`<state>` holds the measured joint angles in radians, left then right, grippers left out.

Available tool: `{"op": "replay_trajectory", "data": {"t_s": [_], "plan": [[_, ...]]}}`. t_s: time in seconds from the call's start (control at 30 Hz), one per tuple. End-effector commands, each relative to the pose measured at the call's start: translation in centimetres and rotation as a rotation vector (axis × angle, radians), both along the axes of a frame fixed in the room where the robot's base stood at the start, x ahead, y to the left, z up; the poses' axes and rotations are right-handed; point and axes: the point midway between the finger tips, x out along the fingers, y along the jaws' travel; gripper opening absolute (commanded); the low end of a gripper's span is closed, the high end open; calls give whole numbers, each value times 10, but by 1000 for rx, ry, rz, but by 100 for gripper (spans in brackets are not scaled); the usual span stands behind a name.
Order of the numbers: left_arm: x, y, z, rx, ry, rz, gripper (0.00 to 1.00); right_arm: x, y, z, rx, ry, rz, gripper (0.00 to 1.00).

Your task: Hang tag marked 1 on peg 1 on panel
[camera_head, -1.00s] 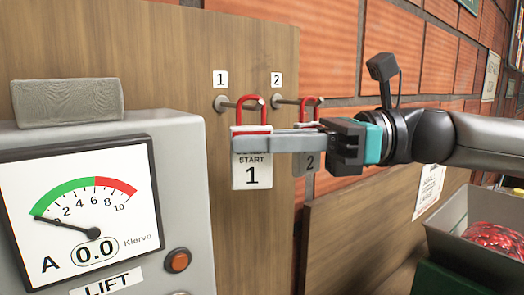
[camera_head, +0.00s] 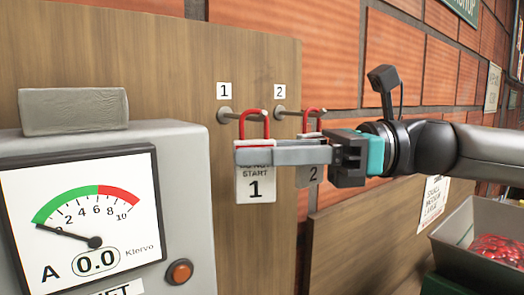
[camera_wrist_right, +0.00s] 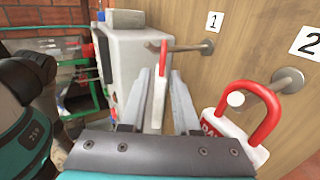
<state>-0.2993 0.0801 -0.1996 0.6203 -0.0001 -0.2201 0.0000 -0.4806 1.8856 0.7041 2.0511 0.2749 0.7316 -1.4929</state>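The tag marked 1 (camera_head: 256,188) is white with a red loop and hangs upright in front of the wooden panel (camera_head: 150,60). Its loop is around peg 1 (camera_head: 234,116), near the tip. My right gripper (camera_head: 258,154) is at the tag's upper part. In the right wrist view its two fingers (camera_wrist_right: 168,108) stand apart on either side of the tag (camera_wrist_right: 160,95), seen edge-on, with a gap beside the right finger. My left gripper is out of view.
A second tag marked 2 (camera_head: 309,174) hangs on peg 2 (camera_head: 290,112), partly behind my right gripper. A grey meter box (camera_head: 185,215) with a dial stands at the left. A grey bin (camera_head: 470,255) with red contents is at the lower right.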

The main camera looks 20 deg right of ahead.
Motion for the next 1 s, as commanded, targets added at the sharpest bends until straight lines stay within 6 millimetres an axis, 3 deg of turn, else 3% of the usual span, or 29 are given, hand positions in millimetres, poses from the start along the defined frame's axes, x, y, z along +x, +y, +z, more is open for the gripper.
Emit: {"op": "replay_trajectory", "data": {"t_s": [0.17, 0.63, 0.77, 1.0], "plan": [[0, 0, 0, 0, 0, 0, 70, 0, 0, 0, 0, 0, 0, 49], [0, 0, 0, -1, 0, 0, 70, 0, -3, 0, 2, -1, -2, 49], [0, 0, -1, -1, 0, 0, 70, -2, -16, 1, 4, -5, -3, 49], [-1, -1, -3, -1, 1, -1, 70, -10, -60, 2, 7, -6, -5, 49]]}}
